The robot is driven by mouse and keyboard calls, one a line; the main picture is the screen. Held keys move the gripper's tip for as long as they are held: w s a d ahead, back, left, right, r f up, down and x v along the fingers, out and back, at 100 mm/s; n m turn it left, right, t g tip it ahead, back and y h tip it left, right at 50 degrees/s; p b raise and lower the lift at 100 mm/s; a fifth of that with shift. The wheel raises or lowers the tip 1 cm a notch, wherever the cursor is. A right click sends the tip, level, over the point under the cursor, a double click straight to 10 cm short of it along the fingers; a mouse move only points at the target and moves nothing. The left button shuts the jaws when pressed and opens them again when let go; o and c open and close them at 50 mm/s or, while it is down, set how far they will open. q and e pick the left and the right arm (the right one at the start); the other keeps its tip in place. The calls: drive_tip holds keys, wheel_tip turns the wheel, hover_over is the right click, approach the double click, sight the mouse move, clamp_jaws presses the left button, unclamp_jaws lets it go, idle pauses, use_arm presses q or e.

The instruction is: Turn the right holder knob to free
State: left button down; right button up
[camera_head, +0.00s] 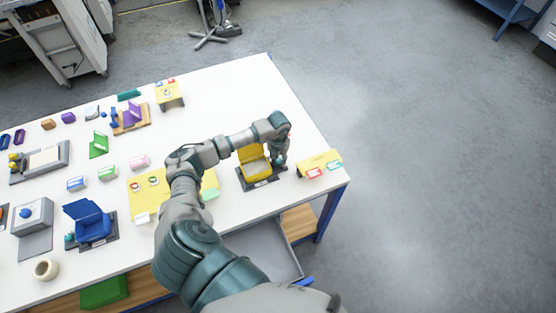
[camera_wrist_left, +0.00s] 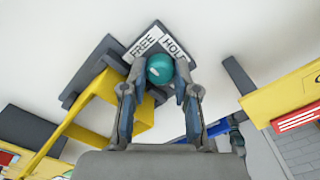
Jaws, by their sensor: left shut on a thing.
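The right holder (camera_head: 254,163), a yellow open-topped box on a dark base, stands near the right end of the table. Its yellow frame (camera_wrist_left: 98,108) shows at left in the left wrist view. Its round teal knob (camera_wrist_left: 159,68) sits beside a plate with a FREE label (camera_wrist_left: 144,42) and a partly covered label reading HOL (camera_wrist_left: 175,46). My left gripper (camera_head: 281,163) points down at the holder's right side. In the wrist view its fingers (camera_wrist_left: 160,88) are shut on the knob from both sides. The knob's pointing direction cannot be made out. My right gripper is out of view.
A yellow stand with red and white labels (camera_head: 319,163) is close to the right of my left gripper. A blue holder (camera_head: 90,222) stands at front left. A yellow board (camera_head: 150,203) lies partly under my arm. An open grey drawer (camera_head: 262,245) juts out below the table's front edge.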

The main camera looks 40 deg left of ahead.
sight(279, 160)
use_arm(q)
drive_tip(key=shift+w+a+r, duration=0.1)
drive_tip(key=shift+w+r, duration=0.1)
drive_tip(key=shift+w, duration=0.05)
drive_tip(key=c, duration=0.9)
unclamp_jaws()
drive_tip(key=shift+f, duration=0.2)
wheel_tip(279, 160, up, 12)
drive_tip(key=shift+a+f, duration=0.1)
